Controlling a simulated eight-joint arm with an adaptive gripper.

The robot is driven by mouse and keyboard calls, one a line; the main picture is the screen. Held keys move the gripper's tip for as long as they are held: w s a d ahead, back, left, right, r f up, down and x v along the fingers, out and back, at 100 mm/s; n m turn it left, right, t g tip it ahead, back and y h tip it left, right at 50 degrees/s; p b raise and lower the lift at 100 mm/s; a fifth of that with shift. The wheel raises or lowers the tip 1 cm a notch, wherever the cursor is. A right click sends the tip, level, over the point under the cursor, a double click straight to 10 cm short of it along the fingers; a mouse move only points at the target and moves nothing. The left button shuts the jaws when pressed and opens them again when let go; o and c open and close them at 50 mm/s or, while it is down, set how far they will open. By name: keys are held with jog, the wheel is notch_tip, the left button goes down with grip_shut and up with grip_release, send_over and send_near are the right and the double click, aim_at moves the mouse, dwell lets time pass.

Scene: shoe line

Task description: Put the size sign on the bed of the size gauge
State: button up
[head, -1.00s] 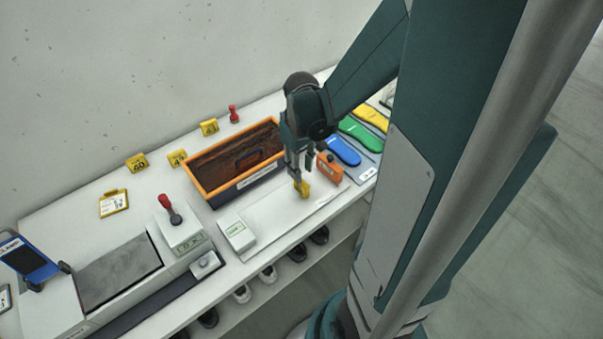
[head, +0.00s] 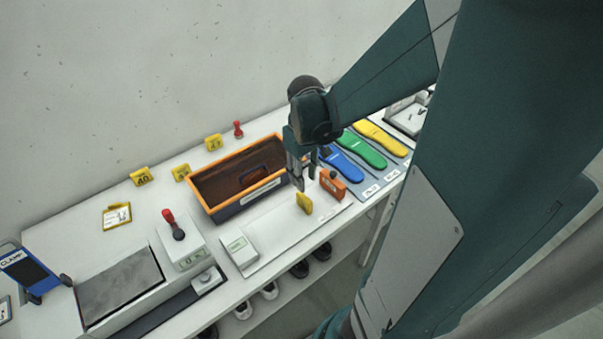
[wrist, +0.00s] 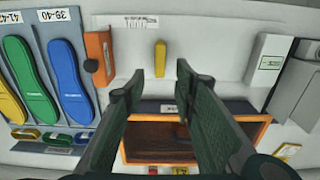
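A yellow size sign (head: 304,203) stands on the white bed (head: 277,232) of the size gauge, near its orange slider block (head: 332,186). The wrist view also shows the sign (wrist: 160,58), seen from above as a narrow yellow shape on the bed (wrist: 207,55), apart from the orange block (wrist: 98,58). My gripper (head: 298,186) is just above and behind the sign, not touching it. In the wrist view my gripper (wrist: 158,74) has its two fingers spread with nothing between them. The sign's number cannot be read.
An orange-rimmed box (head: 205,208) stands behind the bed. Other yellow signs, such as the 40 sign (head: 142,177), stand along the wall by a red-handled stamp (head: 238,129). Blue, green and yellow insoles (head: 362,149) lie right. A white block (head: 239,249) is at the bed's left end.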

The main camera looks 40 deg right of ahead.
jog(key=s+a+r+t, duration=0.2)
jog(key=a+r+t, duration=0.1)
jog(key=a+r, duration=0.5)
jog(key=s+a+r+t, duration=0.2)
jog(key=a+r+t, duration=0.2)
jog(key=a+r, duration=0.4)
jog(key=a, duration=0.4)
jog(key=shift+s, duration=0.35)
